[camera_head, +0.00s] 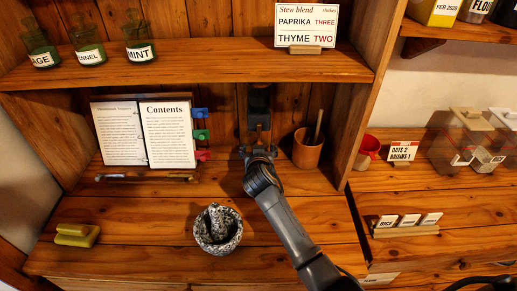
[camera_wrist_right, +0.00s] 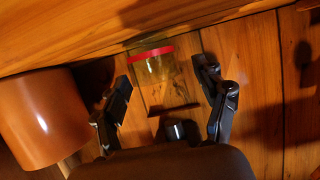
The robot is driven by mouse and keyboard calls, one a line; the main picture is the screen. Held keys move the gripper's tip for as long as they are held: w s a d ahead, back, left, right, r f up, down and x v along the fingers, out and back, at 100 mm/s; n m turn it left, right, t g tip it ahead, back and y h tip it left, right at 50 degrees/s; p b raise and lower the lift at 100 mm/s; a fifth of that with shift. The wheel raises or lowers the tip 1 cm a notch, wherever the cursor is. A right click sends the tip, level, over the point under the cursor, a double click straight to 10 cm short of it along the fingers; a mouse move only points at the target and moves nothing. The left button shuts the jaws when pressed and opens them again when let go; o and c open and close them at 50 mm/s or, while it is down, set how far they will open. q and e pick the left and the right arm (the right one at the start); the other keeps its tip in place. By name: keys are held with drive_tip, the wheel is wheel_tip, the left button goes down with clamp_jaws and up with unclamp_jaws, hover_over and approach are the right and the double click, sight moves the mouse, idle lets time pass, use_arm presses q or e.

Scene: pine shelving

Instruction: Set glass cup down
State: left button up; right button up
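The glass cup (camera_wrist_right: 158,68) shows in the right wrist view as a clear, amber-tinted body with a red band along its upper edge. It is just ahead of and between the fingertips of my right gripper (camera_wrist_right: 164,80). The fingers are spread, with gaps visible on both sides of the cup; I see no contact. In the head view my right gripper (camera_head: 258,128) reaches to the back of the lower shelf bay, by the wooden back wall. The cup cannot be made out there. My left gripper is not in view.
A brown cup (camera_head: 307,152) with a stick stands close right of my right gripper; an open book (camera_head: 168,132) stands left. A stone mortar (camera_head: 218,240) and yellow block (camera_head: 76,235) sit nearer the front. The board between them is clear. A shelf (camera_head: 200,68) runs overhead.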

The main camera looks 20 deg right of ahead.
drive_tip(key=shift+w+d, duration=0.1)
drive_tip(key=shift+d, duration=0.05)
drive_tip(key=b+v, duration=0.1)
drive_tip(key=v, duration=1.1)
idle(0.3)
